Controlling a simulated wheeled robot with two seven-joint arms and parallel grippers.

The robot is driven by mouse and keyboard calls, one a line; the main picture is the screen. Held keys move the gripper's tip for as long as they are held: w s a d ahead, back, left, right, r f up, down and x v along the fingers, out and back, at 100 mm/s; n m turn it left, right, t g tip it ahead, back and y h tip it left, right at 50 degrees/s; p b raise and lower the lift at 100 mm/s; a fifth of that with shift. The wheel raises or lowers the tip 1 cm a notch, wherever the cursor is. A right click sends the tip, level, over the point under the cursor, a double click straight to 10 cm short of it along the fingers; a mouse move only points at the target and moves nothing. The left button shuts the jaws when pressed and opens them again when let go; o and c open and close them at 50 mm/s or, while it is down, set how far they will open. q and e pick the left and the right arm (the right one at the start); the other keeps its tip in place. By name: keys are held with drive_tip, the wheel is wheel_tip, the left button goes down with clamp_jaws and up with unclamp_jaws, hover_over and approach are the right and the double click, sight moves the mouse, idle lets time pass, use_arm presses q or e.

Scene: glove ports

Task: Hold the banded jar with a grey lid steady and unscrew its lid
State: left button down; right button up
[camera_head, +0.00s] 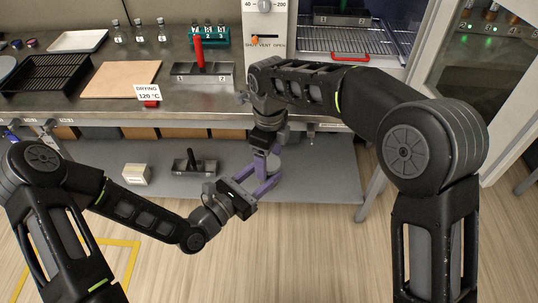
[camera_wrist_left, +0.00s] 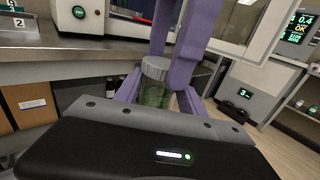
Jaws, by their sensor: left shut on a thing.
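The banded jar (camera_wrist_left: 155,95) stands upright, with its grey lid (camera_wrist_left: 155,68) on top and a greenish body below, in the left wrist view. My left gripper (camera_head: 266,183) has its purple fingers on both sides of the jar body and is shut on it, in front of the bench. My right gripper (camera_head: 265,157) points down from above. Its purple fingers (camera_wrist_left: 174,58) reach down to the lid; I cannot tell whether they press on it. In the head view the jar is mostly hidden by the grippers.
The steel bench (camera_head: 110,108) carries a black tray (camera_head: 45,76), a brown board (camera_head: 120,78), a grey two-place holder (camera_head: 203,76) and bottles. A lower shelf (camera_head: 320,185) bears a white box (camera_head: 137,174) and another dark holder (camera_head: 194,165). The floor in front is clear.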

drive_tip(key=c, duration=1.3)
drive_tip(key=o, duration=1.4)
drive_tip(key=shift+r, duration=2.3)
